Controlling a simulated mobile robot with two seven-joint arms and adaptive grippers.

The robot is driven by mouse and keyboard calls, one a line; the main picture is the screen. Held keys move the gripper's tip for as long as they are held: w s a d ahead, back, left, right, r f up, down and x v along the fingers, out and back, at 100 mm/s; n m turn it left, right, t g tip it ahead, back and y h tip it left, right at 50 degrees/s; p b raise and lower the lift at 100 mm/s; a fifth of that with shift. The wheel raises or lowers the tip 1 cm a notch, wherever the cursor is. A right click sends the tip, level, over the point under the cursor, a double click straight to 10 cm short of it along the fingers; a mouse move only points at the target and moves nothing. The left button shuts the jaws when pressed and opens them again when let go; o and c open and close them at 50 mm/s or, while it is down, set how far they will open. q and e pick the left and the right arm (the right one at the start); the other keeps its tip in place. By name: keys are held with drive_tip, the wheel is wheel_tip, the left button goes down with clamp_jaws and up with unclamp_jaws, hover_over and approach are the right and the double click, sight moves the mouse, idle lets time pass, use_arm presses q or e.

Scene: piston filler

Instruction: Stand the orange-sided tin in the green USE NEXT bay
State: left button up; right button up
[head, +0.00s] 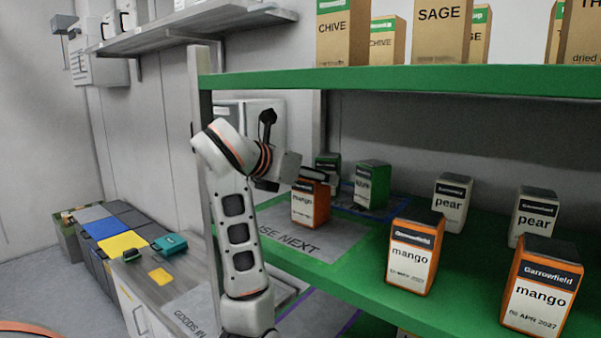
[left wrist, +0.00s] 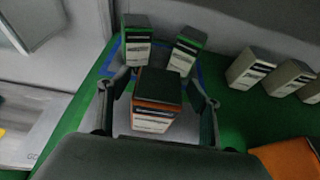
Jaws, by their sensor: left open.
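An orange-sided mango tin (head: 309,205) with a dark lid stands upright on the grey USE NEXT bay (head: 325,243) on the green shelf, towards its back. My left gripper (head: 301,178) is at this tin, reaching in from the left. In the left wrist view, the tin (left wrist: 156,103) stands between the two spread fingers of the left gripper (left wrist: 158,97), which is open. I cannot tell whether either finger touches the tin. My right gripper is in neither view.
Two green-sided tins (head: 372,184) stand just behind, in a blue-edged bay. Two more orange mango tins (head: 415,250) (head: 541,285) stand to the right, with pear tins (head: 452,203) behind them. An upper green shelf (head: 430,78) holding boxes is overhead. A post (head: 205,150) stands left.

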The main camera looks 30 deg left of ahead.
use_arm(q)
drive_tip(key=d+p+v, duration=0.1)
drive_tip(key=p+v, duration=0.1)
drive_tip(key=v, duration=1)
drive_tip(key=shift+a+p, duration=0.3)
drive_tip(key=shift+a, duration=0.15)
drive_tip(key=shift+s, duration=0.1)
